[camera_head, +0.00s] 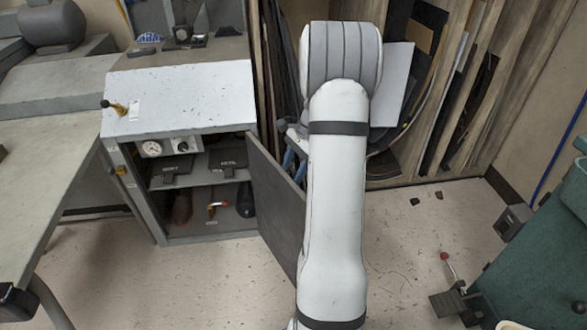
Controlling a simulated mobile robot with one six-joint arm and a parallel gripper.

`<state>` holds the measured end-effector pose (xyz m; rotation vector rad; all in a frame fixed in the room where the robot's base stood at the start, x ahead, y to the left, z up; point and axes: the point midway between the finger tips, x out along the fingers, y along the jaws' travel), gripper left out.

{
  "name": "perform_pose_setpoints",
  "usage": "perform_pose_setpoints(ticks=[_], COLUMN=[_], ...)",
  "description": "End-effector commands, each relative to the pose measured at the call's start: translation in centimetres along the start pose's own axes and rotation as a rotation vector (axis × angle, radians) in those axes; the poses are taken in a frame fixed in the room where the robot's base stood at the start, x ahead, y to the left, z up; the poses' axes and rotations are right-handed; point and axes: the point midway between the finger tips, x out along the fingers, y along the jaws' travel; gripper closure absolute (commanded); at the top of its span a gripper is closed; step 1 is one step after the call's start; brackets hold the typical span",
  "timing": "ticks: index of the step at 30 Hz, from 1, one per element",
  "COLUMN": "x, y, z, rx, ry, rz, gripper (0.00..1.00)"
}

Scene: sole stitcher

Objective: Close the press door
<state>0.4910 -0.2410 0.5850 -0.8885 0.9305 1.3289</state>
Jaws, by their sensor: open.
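The press (180,99) is a grey cabinet with a pale sloped top, left of centre. Its dark door (270,195) stands open, swung out from the right front edge towards me, so the inside shows. My gripper (293,162) is partly visible just beyond the door's upper edge, on its outer side, with bluish fingers apart and pointing down. The door and my white arm hide part of it. I cannot tell whether it touches the door. The door's lower right part is hidden behind my arm.
A workbench (40,170) stands at left. Sheets lean in a wooden rack (450,100) behind. A green machine (540,255) with a pedal stands at right. Floor before the press is clear.

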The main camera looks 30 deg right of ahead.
Motion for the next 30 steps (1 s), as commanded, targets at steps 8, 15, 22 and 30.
perform_pose_setpoints(ticks=[8, 15, 22, 30], x=[-0.04, -0.07, -0.11, -0.24], y=[0.01, -0.03, -0.09, 0.06], z=[-0.03, -0.04, -0.05, 0.0], rx=[0.0, 0.0, 0.0, 0.022], ry=[0.0, 0.0, 0.001, 0.002], rz=[0.0, -0.002, -0.004, -0.015], gripper=[0.69, 0.88, 1.0, 1.0])
